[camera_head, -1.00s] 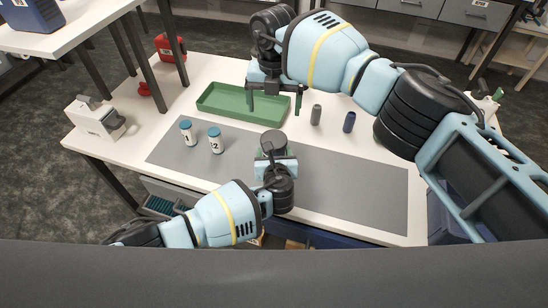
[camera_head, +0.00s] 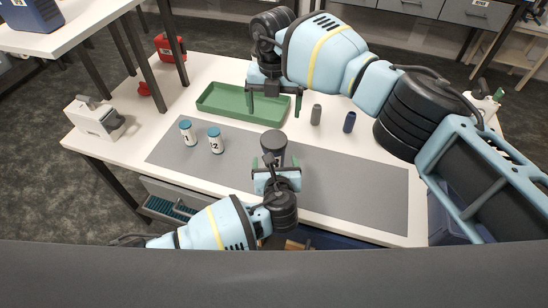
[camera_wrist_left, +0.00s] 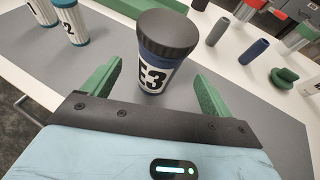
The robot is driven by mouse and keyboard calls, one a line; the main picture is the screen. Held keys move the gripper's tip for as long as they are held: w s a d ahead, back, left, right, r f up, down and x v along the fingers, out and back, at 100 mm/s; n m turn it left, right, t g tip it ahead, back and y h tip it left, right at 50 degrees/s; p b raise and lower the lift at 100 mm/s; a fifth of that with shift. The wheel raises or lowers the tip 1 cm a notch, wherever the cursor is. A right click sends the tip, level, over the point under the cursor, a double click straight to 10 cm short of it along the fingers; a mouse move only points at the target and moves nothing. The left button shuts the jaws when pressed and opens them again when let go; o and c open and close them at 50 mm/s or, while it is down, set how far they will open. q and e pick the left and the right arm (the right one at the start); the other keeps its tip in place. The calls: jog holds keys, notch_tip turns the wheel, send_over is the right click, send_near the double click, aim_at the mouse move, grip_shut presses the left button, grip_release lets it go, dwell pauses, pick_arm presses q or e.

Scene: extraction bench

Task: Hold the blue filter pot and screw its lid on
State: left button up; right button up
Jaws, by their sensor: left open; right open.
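The blue filter pot, labelled E3 (camera_wrist_left: 152,77), stands upright on the grey mat (camera_head: 350,185). Its dark grey lid (camera_wrist_left: 168,33) rests on top; I cannot tell whether it is screwed tight. In the head view the lid (camera_head: 273,140) hides most of the pot. My left gripper (camera_head: 275,164) is open on the near side of the pot. Its green fingers point toward the pot, one to each side, with gaps between them and the pot. My right gripper (camera_head: 274,103) is open and empty, pointing down beyond the pot, near the green tray.
Two white bottles with blue caps (camera_head: 187,132) (camera_head: 216,140) stand left of the pot. A green tray (camera_head: 220,112) lies behind. A grey cylinder (camera_head: 316,115) and a blue cylinder (camera_head: 349,122) stand at the back right. The mat's right part is clear.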

pick_arm(q)
jog(key=shift+v, duration=1.15)
